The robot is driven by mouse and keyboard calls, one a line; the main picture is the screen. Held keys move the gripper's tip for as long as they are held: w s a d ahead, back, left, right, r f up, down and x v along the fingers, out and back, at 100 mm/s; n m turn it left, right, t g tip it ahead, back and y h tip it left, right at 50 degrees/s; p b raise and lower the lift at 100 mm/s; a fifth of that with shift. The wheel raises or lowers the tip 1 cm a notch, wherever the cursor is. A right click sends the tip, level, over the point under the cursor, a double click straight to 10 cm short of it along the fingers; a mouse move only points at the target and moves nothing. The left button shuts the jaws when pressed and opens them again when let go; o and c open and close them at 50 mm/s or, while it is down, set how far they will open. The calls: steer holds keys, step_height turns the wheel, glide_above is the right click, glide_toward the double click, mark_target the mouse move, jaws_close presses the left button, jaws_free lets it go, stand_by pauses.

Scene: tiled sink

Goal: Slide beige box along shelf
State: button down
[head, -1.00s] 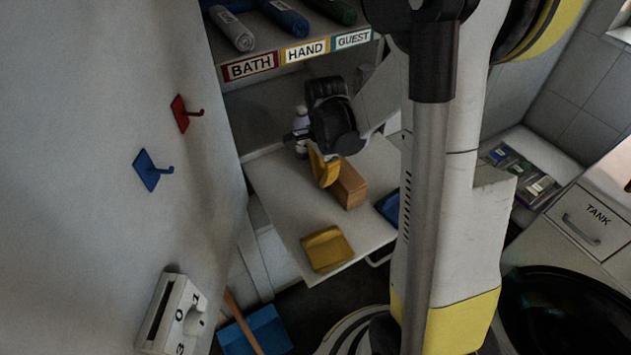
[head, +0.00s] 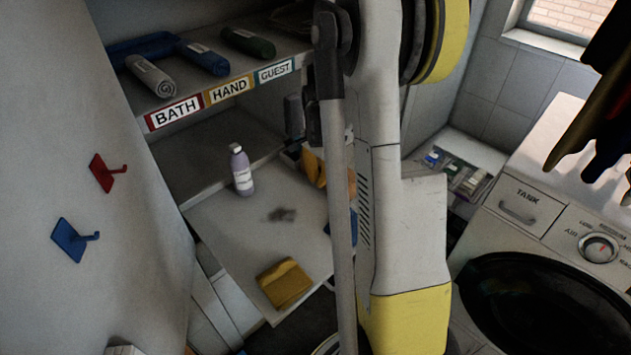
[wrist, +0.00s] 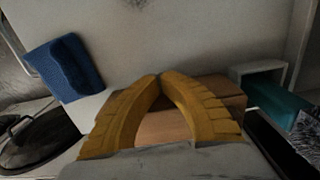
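The beige box (wrist: 165,127) shows in the wrist view behind and between my gripper's fingers, with more of it to the right. My gripper (wrist: 160,76) has its two yellow fingers curved together with the tips meeting. They lie over the box's face, not around it; I cannot tell whether they touch it. In the head view my gripper (head: 314,166) is at the right rear of the pale shelf (head: 235,225), and my arm hides most of the box.
A lilac bottle (head: 241,171) stands at the shelf's back left. A yellow folded cloth (head: 284,284) lies at the front; a blue one (wrist: 62,68) lies left in the wrist view. A dark smudge (head: 281,214) marks the clear middle. A labelled towel shelf (head: 225,90) hangs above.

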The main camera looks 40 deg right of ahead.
step_height(320, 180, up, 12)
stand_by(0.5)
steer(key=s+a+r+n+t, duration=0.1)
steer(key=a+r+n, duration=0.1)
steer(key=a, duration=0.3)
steer(key=a+r+n+t+h, duration=0.1)
steer(key=a+r+n, duration=0.15)
steer(key=a, duration=0.25)
steer(key=s+a+r+n+t, duration=0.1)
steer(key=a+n, duration=0.2)
steer(key=a, duration=0.1)
steer(key=s+a+n+t, duration=0.2)
steer(key=s+a+n, duration=0.2)
steer(key=a, duration=0.3)
steer(key=s+a+n+t+y, duration=0.1)
steer(key=s+a+n+t, duration=0.1)
steer(key=s+a+n, duration=0.2)
steer(key=a+n, duration=0.2)
steer(key=a, duration=0.2)
steer(key=shift+f+n, duration=0.35)
